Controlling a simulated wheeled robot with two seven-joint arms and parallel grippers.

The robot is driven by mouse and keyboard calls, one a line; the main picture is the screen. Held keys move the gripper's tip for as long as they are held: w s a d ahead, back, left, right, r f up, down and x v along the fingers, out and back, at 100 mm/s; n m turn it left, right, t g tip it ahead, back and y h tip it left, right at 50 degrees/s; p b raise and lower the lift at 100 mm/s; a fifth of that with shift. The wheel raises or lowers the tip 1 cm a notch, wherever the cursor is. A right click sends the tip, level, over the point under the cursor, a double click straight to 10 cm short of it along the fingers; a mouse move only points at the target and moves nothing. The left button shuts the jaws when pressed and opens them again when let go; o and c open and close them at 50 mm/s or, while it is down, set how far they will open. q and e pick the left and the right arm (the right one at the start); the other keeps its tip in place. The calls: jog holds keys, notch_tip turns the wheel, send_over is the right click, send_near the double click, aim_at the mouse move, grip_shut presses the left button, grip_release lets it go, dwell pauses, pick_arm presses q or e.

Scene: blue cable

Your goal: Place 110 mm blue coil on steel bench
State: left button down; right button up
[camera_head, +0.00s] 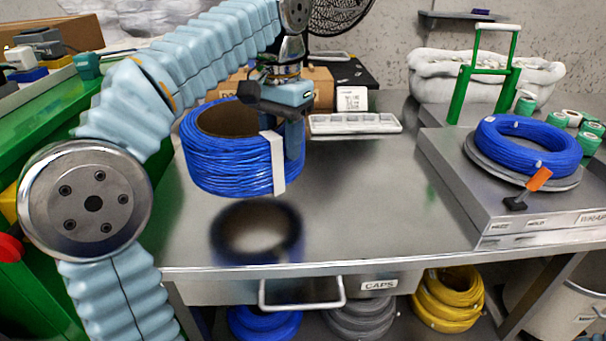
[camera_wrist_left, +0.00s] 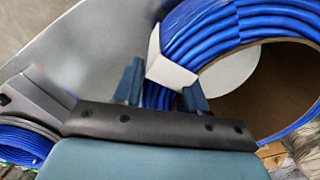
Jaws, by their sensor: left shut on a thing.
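A thick blue cable coil (camera_head: 228,158) with a white band and a brown inner core hangs above the steel bench (camera_head: 350,200). Its reflection or shadow shows on the bench top below it, with a gap between. My left gripper (camera_head: 292,140) is shut on the right side of the coil's wall, by the white band. In the left wrist view the two fingers (camera_wrist_left: 163,90) straddle the coil wall (camera_wrist_left: 203,32) at the white band. A second, thinner blue coil (camera_head: 528,146) lies on a round plate at the right. My right gripper is not in view.
The round plate sits on a grey raised unit (camera_head: 500,195) with an orange-tipped lever. A white tray (camera_head: 354,124) and boxes stand at the back. A green-handled frame (camera_head: 487,75) and green-and-white rolls are at back right. The bench middle is clear. Coils lie below the bench.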

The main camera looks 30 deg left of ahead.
aim_at(297, 180)
pick_arm(q)
jog(key=f, duration=0.1)
jog(key=w+d+f, duration=0.1)
jog(key=w+f, duration=0.1)
jog(key=shift+w+d+f, duration=0.1)
jog(key=shift+d+f, duration=0.2)
jog(key=shift+d, duration=0.05)
jog(key=shift+w+d+f+b, duration=0.15)
jog(key=shift+w+f+b, duration=0.1)
jog(key=shift+f, duration=0.55)
jog(key=shift+w+d+f+b, duration=0.15)
jog(key=shift+f+b, duration=0.15)
jog(key=shift+f, duration=0.5)
jog(key=shift+w+d+f+b, duration=0.15)
jog(key=shift+w+f+b, duration=0.1)
jog(key=shift+f, duration=0.55)
jog(key=c, duration=0.6)
grip_release()
jog(key=shift+f, duration=0.1)
jog(key=shift+r+p, duration=2.05)
jog(key=shift+r, duration=4.05)
